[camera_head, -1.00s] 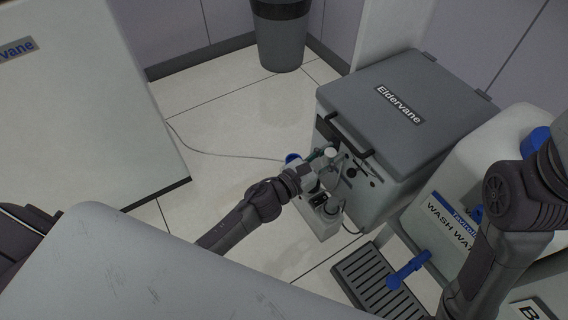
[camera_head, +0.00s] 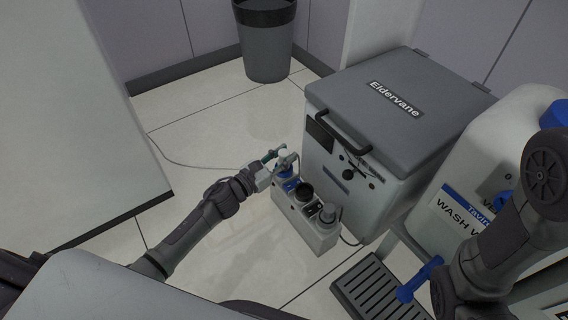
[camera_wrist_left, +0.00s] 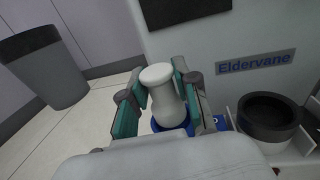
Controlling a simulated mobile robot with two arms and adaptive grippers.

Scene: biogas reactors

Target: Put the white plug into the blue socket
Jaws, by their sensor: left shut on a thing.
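The white plug (camera_wrist_left: 166,97) is between the teal-lined fingers of my left gripper (camera_head: 279,161), which is shut on it. The left gripper also shows in the left wrist view (camera_wrist_left: 165,100). The blue socket (camera_head: 290,185) is at the far left end of a pale socket box (camera_head: 313,238) on the floor. The plug is over the blue socket, and the blue rim (camera_wrist_left: 157,126) shows around its lower end in the wrist view. The plug's tip is hidden, so I cannot tell how deep it sits. My right gripper is out of view.
A black round socket (camera_head: 303,194) is beside the blue one. A grey lidded Eldervane unit (camera_head: 385,110) stands close behind the box. A thin cable (camera_head: 185,163) lies across the floor. A wash water container (camera_head: 445,190) and grey grate (camera_head: 370,288) are at right.

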